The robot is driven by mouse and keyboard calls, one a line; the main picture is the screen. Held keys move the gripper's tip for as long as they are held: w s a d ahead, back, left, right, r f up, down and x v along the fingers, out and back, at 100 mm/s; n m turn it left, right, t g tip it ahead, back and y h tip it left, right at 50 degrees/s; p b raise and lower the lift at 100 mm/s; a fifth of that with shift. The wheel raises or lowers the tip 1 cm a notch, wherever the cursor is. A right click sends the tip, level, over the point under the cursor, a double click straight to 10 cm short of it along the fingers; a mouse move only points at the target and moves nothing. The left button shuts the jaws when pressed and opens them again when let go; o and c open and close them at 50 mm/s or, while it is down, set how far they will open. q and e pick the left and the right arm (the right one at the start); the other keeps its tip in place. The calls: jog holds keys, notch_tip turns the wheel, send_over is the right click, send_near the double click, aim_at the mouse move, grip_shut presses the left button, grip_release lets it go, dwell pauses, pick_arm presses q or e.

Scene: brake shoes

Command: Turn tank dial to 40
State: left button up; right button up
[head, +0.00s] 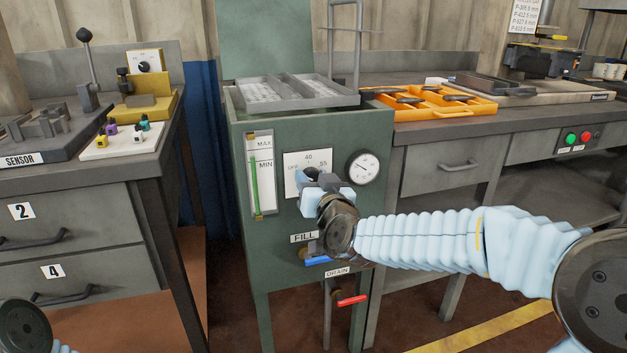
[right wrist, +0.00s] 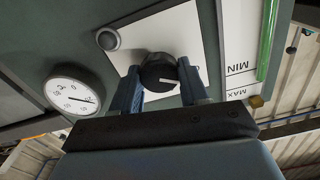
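The green tank (head: 350,220) stands in the middle of the head view. Its white dial plate (head: 292,160) shows OFF at left, 40 at top and 55 at upper right. My right gripper (head: 312,181) is at the plate and hides part of it. In the right wrist view, the round black dial knob (right wrist: 157,70) sits between the two blue fingers of my right gripper (right wrist: 160,83), which appear closed on its sides. My left gripper is out of view.
Below are a blue FILL valve handle (head: 317,261) and a red DRAIN handle (head: 352,300). A grey tray (head: 335,97) lies on top.

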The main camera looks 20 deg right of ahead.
jog(key=shift+c, duration=1.1)
jog(key=m+b, duration=0.3)
jog(key=m, duration=0.1)
jog(key=m+b, duration=0.4)
jog(key=shift+d+f+m, duration=0.1)
jog(key=shift+f+m, duration=0.1)
jog(key=shift+m, duration=0.1)
jog(key=shift+m+b, duration=0.8)
jog(key=shift+m, duration=0.7)
jog(key=shift+r, duration=0.1)
